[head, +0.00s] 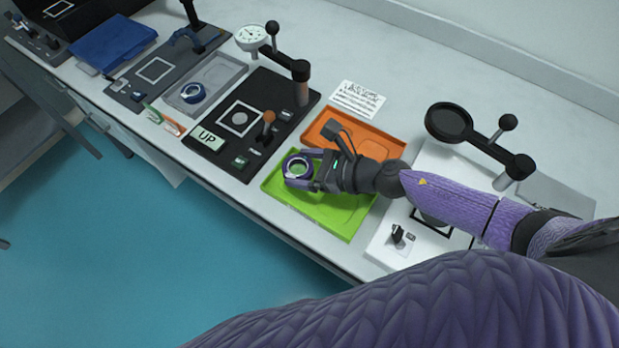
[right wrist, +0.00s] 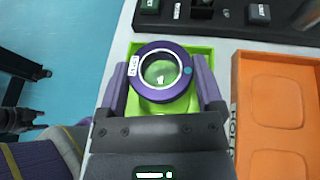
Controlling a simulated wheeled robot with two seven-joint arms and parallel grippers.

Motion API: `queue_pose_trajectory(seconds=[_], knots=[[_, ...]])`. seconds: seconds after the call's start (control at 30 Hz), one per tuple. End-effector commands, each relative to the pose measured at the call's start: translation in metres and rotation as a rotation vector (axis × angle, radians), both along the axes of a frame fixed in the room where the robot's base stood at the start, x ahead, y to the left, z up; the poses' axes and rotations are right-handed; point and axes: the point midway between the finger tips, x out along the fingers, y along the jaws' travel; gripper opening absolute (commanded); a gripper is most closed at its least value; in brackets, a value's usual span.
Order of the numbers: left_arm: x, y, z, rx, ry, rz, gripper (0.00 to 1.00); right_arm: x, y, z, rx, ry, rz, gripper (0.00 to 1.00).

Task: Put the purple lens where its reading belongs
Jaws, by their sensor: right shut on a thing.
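The purple lens (head: 298,167) is a ring with clear glass. It is held over the left part of the green tray (head: 340,228) in the head view; I cannot tell whether it touches the tray. My right gripper (head: 303,170) is shut on it, one finger on each side. In the right wrist view the purple lens (right wrist: 161,72) sits between the fingers, with a white label on its left and a teal dot on its right. The orange tray (head: 375,138) lies behind the green one and looks empty.
A black gauge station (head: 215,150) with a dial and an "UP" display (head: 207,138) stands left of the trays. A grey tray (head: 222,75) farther left holds a blue ring (head: 192,92). A printed sheet (head: 358,99) lies behind the orange tray. A white station with a magnifier (head: 449,122) stands right.

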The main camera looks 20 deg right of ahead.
Motion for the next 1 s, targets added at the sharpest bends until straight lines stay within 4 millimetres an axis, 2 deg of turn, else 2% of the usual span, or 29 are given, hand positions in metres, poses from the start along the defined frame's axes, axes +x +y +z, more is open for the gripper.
queue_pose_trajectory(seconds=[0.23, 0.43, 0.6, 0.63, 0.67, 0.7, 1.0], knots=[[-0.004, -0.001, -0.030, -0.004, 0.008, -0.002, 0.59, 0.000, 0.000, -0.046, 0.001, 0.003, -0.002, 0.15], [-0.007, 0.000, -0.026, -0.001, 0.015, -0.003, 0.59, 0.000, 0.000, -0.041, 0.000, -0.001, -0.002, 0.15], [-0.010, 0.001, -0.031, 0.001, 0.022, -0.003, 0.59, 0.000, 0.000, -0.046, 0.000, -0.001, -0.002, 0.15], [-0.011, 0.002, -0.030, 0.001, 0.023, -0.002, 0.59, 0.000, 0.000, -0.045, 0.000, -0.001, -0.002, 0.92], [-0.011, 0.002, -0.029, 0.003, 0.024, -0.002, 0.59, 0.000, 0.000, -0.045, 0.000, -0.001, -0.002, 0.98], [-0.012, 0.002, -0.029, 0.003, 0.025, -0.002, 0.59, 0.000, 0.000, -0.044, 0.000, -0.001, -0.002, 1.00], [-0.012, 0.004, -0.029, 0.005, 0.027, -0.002, 0.59, 0.000, 0.000, -0.044, 0.000, -0.001, -0.002, 1.00]])
